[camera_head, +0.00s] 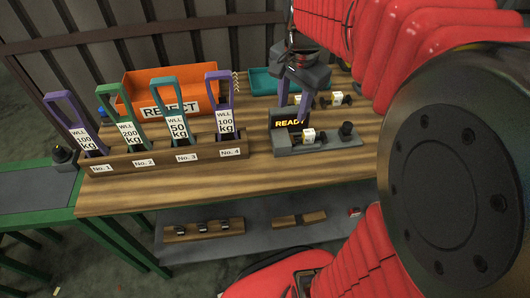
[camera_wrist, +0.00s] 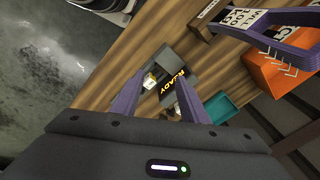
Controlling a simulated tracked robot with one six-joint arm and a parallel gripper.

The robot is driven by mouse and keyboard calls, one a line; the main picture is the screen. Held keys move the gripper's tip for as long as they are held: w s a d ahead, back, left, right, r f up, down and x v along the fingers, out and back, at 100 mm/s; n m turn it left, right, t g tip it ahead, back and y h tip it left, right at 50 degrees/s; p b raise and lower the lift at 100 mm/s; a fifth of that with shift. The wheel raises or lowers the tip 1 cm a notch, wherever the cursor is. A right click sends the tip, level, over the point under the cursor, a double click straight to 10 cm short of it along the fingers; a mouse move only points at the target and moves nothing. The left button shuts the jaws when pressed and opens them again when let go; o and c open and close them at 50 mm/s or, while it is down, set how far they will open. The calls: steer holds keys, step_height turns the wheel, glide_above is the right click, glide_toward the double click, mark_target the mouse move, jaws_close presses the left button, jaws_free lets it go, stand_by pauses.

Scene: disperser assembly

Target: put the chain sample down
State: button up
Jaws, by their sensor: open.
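A chain sample with a pale yellow-white tag (camera_head: 308,136) and dark ends lies on the grey tester (camera_head: 345,140), beside its display reading READY. In the wrist view, a pale tag (camera_wrist: 150,80) shows between the fingers, beside the READY block (camera_wrist: 181,82). My gripper (camera_head: 292,110) points down above and behind the tester, its two purple-grey fingers apart with nothing seen between them. It also shows open in the wrist view (camera_wrist: 160,82). Whether a fingertip touches the display block cannot be told.
Similar tagged pieces (camera_head: 337,98) lie behind the tester, partly hidden by my gripper. A wooden rack (camera_head: 215,153) holds several coloured slings with WLL labels at left. An orange REJECT bin (camera_head: 150,88) and a teal tray (camera_head: 262,82) stand behind. A lower shelf (camera_head: 260,232) holds small parts.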

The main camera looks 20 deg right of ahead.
steer(key=s+a+n+t, duration=0.3)
steer(key=s+a+n, duration=0.9)
steer(key=a+n, duration=0.1)
steer(key=shift+s+n+t+y, duration=0.3)
steer(key=shift+s+n, duration=0.05)
steer(key=shift+n, duration=0.05)
steer(key=shift+r, duration=0.1)
steer(key=shift+c, duration=0.2)
